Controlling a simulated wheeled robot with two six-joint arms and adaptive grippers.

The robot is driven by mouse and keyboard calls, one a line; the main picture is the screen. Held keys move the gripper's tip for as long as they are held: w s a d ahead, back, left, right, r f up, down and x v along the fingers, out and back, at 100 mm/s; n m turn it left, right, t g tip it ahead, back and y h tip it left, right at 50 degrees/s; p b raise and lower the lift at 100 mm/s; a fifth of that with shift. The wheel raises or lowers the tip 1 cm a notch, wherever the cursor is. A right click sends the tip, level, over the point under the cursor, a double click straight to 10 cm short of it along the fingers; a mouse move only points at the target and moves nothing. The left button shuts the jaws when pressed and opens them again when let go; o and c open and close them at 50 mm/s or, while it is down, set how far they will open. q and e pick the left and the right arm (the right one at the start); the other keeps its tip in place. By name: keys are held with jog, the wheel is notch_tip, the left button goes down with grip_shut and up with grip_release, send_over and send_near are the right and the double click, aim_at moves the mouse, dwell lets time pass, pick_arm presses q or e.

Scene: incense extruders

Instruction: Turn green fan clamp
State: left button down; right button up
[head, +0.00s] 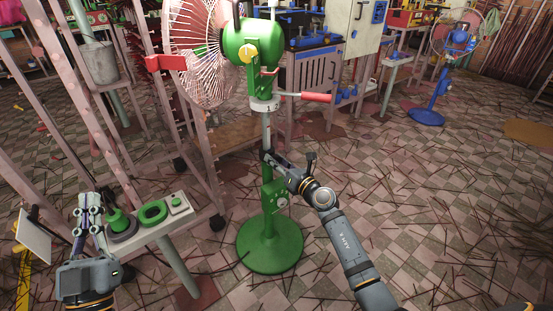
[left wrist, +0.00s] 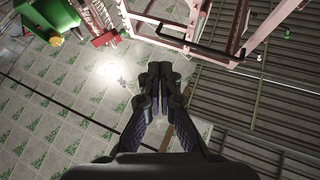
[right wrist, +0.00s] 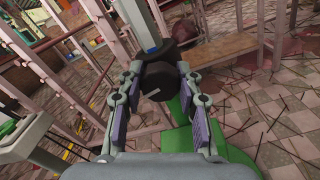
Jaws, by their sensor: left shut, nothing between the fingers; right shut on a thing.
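The green fan (head: 245,45) stands on a pole with a round green base (head: 270,246). A dark round clamp knob (right wrist: 160,77) sits on the pole, and its face is towards the right wrist camera. My right gripper (head: 268,157) reaches the pole from the right, below the fan's head. In the right wrist view the right gripper (right wrist: 159,72) has one finger on each side of the knob and is shut on it. My left gripper (head: 88,213) is shut and empty beside the small table at lower left. Its fingertips also meet in the left wrist view (left wrist: 158,70).
A small white table (head: 155,232) with green round parts (head: 153,212) stands at lower left. A pink frame (head: 190,120) is left of the fan. A red-handled lever (head: 303,97) sticks out right from the pole. A blue fan (head: 428,115) stands far right.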

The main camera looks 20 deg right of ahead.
jog(key=shift+m, duration=0.3)
pick_arm(q)
notch_tip(320, 180, down, 7)
jog(key=w+g, duration=0.2)
jog(key=g, duration=0.1)
jog(key=shift+y, duration=0.3)
pick_arm(e)
jog(key=o, duration=1.2)
jog(key=shift+c, duration=0.2)
jog(key=v, duration=1.2)
